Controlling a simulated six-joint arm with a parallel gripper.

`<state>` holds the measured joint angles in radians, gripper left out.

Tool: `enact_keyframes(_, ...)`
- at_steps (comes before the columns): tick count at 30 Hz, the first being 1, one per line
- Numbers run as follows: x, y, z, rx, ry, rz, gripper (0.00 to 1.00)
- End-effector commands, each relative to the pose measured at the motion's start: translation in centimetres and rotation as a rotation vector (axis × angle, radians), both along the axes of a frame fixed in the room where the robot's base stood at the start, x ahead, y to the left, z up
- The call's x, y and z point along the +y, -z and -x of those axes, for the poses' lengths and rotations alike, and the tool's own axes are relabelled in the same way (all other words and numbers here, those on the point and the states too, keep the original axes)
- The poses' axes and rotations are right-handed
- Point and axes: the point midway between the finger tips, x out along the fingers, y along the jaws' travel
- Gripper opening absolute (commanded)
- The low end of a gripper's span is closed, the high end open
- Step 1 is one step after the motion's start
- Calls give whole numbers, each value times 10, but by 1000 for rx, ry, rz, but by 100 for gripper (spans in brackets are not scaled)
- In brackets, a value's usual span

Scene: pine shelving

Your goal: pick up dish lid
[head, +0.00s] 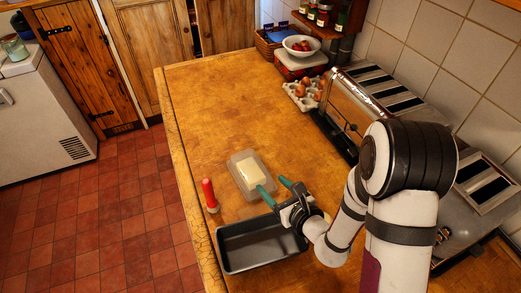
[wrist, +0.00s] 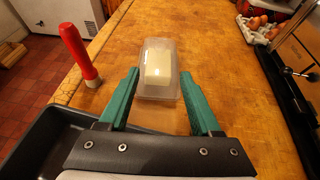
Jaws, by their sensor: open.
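The dish lid (head: 240,161) is a clear, box-shaped cover around a pale yellow block of butter (head: 253,171) on the wooden counter. In the wrist view the lid (wrist: 158,46) lies straight ahead, with the butter (wrist: 157,62) showing through it. I cannot make out a separate dish under it. My gripper (head: 275,187) is open, with its green fingers pointing at the near end of the lid. In the wrist view the fingertips (wrist: 160,74) are spread to either side of that near end. Nothing is held. Whether a finger touches the lid, I cannot tell.
A dark loaf tin (head: 232,256) stands close below my gripper. A red-handled tool (head: 209,194) stands left of the lid near the counter edge. An egg tray (head: 301,97) and a metal toaster (head: 352,112) line the right side. The counter beyond the lid is clear.

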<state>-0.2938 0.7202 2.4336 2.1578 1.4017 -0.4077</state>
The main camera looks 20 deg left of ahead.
Motion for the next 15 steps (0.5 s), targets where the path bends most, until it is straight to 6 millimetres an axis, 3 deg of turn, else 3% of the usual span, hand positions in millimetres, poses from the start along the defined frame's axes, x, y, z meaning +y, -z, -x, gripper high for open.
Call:
enact_keyframes(6,46,23,-36,-3,-6,-2,65)
enact_keyframes(15,82,39,-66,-3,-4,-4,65)
